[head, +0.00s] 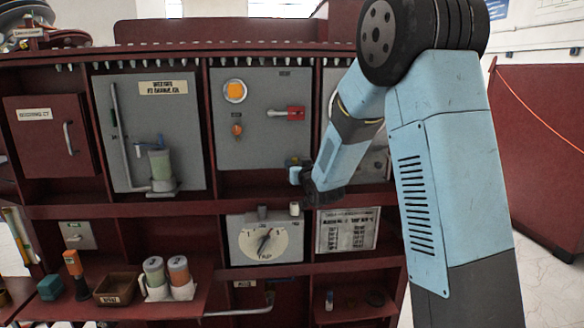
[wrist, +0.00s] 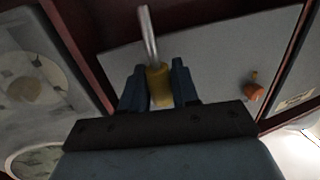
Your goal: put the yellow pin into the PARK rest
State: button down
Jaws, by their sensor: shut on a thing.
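The yellow pin (wrist: 159,85) shows in the wrist view with its metal shaft pointing up in the picture. My gripper (wrist: 160,86) is shut on its yellow part, with one blue finger on each side. In the head view my gripper (head: 296,172) is in front of the cabinet, near the lower right of the grey panel with the red switch and above the dial box. I cannot make out the pin there. I cannot pick out the PARK rest for sure, as the small labels are too blurred to read.
The dial box (head: 264,240) has a small grey post (head: 262,212) and a white cylinder (head: 295,208) at its top. A red switch (head: 295,113) and orange knob (head: 237,130) stick out of the grey panel. A lower-left shelf holds a wooden box (head: 117,289) and two cylinders (head: 166,277).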

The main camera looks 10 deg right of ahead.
jog(key=shift+f, duration=2.95)
jog(key=shift+f, duration=2.15)
jog(key=c, duration=0.8)
grip_release()
jog(key=v, duration=1.3)
jog(key=shift+s+d+f, duration=0.1)
jog(key=shift+s+d, duration=0.05)
jog(key=shift+s, duration=0.2)
